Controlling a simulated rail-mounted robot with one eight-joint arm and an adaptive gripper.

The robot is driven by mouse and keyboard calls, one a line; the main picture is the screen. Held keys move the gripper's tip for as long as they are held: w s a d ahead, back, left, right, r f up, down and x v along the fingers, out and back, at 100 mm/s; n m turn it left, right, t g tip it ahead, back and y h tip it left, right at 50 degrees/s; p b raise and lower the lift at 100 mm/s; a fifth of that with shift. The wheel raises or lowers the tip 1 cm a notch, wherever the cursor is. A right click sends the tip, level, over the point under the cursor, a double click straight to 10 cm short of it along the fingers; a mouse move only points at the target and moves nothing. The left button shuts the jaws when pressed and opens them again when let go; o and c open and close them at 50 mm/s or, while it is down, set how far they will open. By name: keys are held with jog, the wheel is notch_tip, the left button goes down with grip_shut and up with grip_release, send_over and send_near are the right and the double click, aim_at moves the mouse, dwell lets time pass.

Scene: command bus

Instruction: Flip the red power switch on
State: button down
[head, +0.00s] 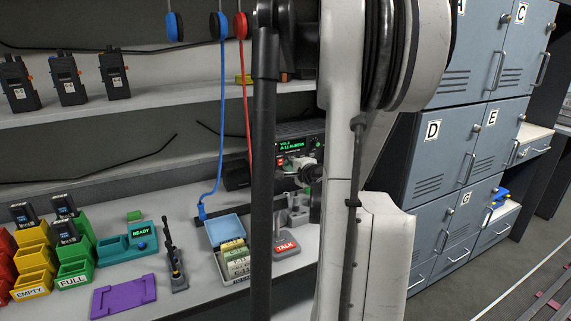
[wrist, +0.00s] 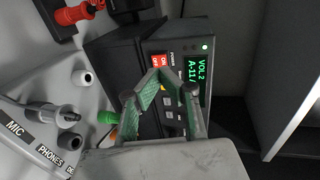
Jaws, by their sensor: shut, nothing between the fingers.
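The red power switch (wrist: 160,63), marked ON and OFF, is on the front of a dark radio unit (wrist: 118,50) in the wrist view. My gripper (wrist: 159,74) is shut and empty, with its fingertips right by the switch's lower edge. I cannot tell whether they touch it. The radio's display (wrist: 196,75) is lit with green text, and a small green light glows above it.
Plugs and sockets marked MIC and PHONES (wrist: 40,140) are left of the radio. Grey lockers (head: 455,150) stand to the right.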

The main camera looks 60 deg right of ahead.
jog(key=r+p+v, duration=0.1)
jog(key=r+v, duration=0.1)
jog(key=v, duration=0.7)
jog(key=shift+w, duration=0.2)
jog(key=w+a+f+n+y+b, duration=0.1)
jog(key=w+a+n+y, duration=0.45)
jog(key=a, duration=1.05)
jog(key=w+a+f+n+y+b, duration=0.15)
jog(key=w+a+n, duration=0.7)
jog(key=a, duration=0.85)
jog(key=s+a+n+g+y+p, duration=0.1)
jog(key=s+a+n+g+y, duration=0.2)
jog(key=a, duration=0.9)
jog(key=s+a+n+g+h+p, duration=0.1)
jog(key=s+a+n, duration=0.2)
jog(key=s, duration=0.2)
jog(key=s+a+n+g, duration=0.1)
jog(key=s+a+n, duration=0.3)
jog(key=s, duration=0.2)
jog(key=shift+n+g+h+p, duration=0.3)
jog(key=shift+h+p, duration=0.05)
jog(key=shift+h, duration=0.05)
